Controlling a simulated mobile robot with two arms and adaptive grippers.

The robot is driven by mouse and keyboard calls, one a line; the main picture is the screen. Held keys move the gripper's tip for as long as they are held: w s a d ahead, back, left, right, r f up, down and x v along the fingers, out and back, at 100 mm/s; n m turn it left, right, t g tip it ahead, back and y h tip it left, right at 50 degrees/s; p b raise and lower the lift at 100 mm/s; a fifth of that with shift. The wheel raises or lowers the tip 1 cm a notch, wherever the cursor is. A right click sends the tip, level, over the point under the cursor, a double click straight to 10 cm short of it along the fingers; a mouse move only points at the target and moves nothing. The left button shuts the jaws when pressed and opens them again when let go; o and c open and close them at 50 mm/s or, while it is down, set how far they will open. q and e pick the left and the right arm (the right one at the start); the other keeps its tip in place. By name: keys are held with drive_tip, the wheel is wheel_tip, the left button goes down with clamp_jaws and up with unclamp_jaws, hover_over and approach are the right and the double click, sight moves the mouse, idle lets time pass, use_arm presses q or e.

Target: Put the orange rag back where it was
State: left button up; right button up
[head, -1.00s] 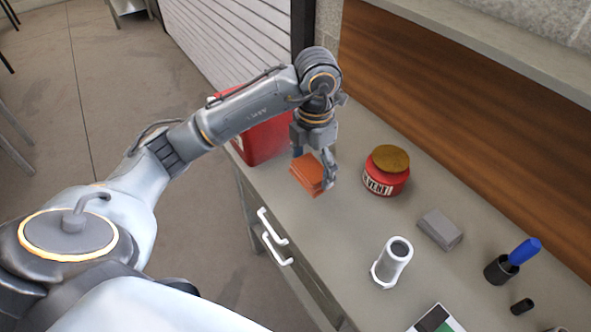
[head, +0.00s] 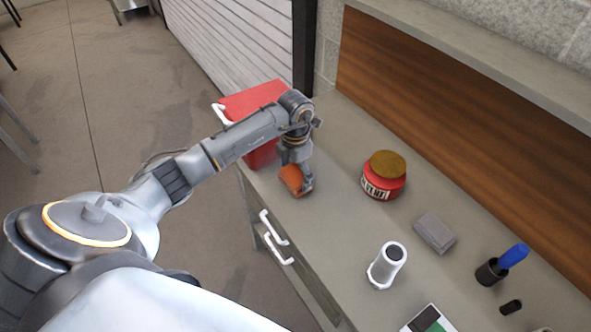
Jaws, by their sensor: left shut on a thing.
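The orange rag (head: 291,179) is a small folded block in the head view, near the left front edge of the grey workbench (head: 330,215). My left gripper (head: 299,185) is shut on it from above. The rag is at or just above the bench top; I cannot tell whether it touches. The gripper hides part of the rag. My right gripper is not in view.
A red box (head: 252,103) with a white handle stands close behind my left forearm. A red solvent can (head: 383,178) is right of the rag. A grey block (head: 435,233), a white cylinder (head: 386,266) and a blue-handled tool (head: 513,256) stand further right. Bare bench lies between rag and can.

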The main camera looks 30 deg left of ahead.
sight(296, 175)
use_arm(q)
drive_tip(key=shift+f, duration=0.2)
drive_tip(key=o, duration=0.9)
drive_tip(key=shift+c, duration=0.2)
drive_tip(key=shift+r, duration=0.2)
wheel_tip(296, 175, up, 12)
drive_tip(key=b, duration=0.3)
